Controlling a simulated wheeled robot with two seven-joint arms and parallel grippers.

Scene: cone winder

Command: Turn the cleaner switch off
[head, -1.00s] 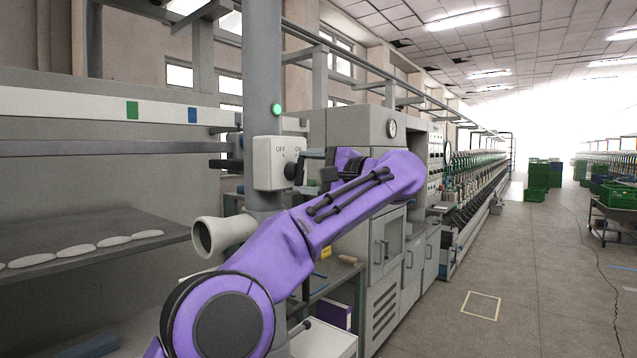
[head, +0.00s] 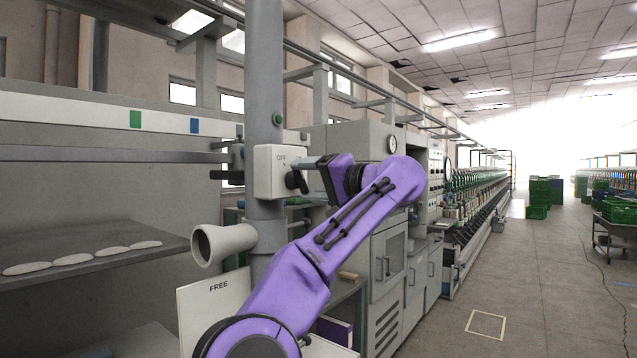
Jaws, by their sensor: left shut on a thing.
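The cleaner switch is a pale box (head: 266,171) on a grey vertical pipe, with OFF printed at its upper left. Its black knob (head: 297,182) is on the right part of the face and looks tilted. The right part of the label is hidden by my gripper. My left gripper (head: 303,166) comes in from the right side of the box and is shut on the knob; the exact contact is small and partly hidden. A round lamp (head: 278,119) above the box is dark green and unlit. My right gripper is not in view.
A white panel marked FREE (head: 218,287) stands below a pale flared pipe mouth (head: 222,243). A shelf (head: 110,258) with several white flat pieces is at the left. Grey machine cabinets (head: 388,250) stand behind my arm. The aisle floor at right is open.

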